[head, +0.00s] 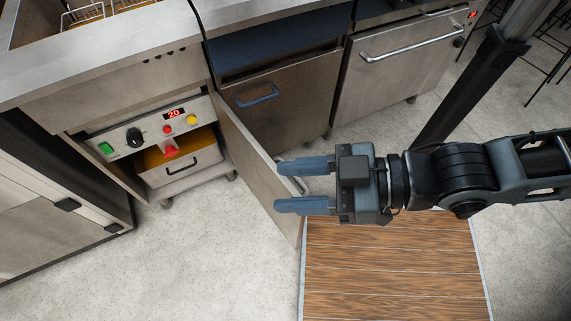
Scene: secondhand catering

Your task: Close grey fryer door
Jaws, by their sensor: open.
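The grey fryer door (252,150) stands open, swung out from the right side of the fryer cabinet (120,134) toward me. Its inner face shows; its outer face is mostly hidden. My gripper (277,187) comes in from the right, with its two blue fingers apart and pointing left. The fingers overlap the door's free end in the picture. A small pale metal piece shows between them, perhaps the door's handle; I cannot tell whether the fingers touch it. The open cabinet shows a control panel (150,129) and a drawer-like container (180,164) below it.
A closed metal cabinet with a blue handle (258,96) stands right of the fryer, and another unit with a bar handle (410,43) is further right. A wood-plank surface (390,265) lies below my arm. The pale floor (190,260) left of the door is clear.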

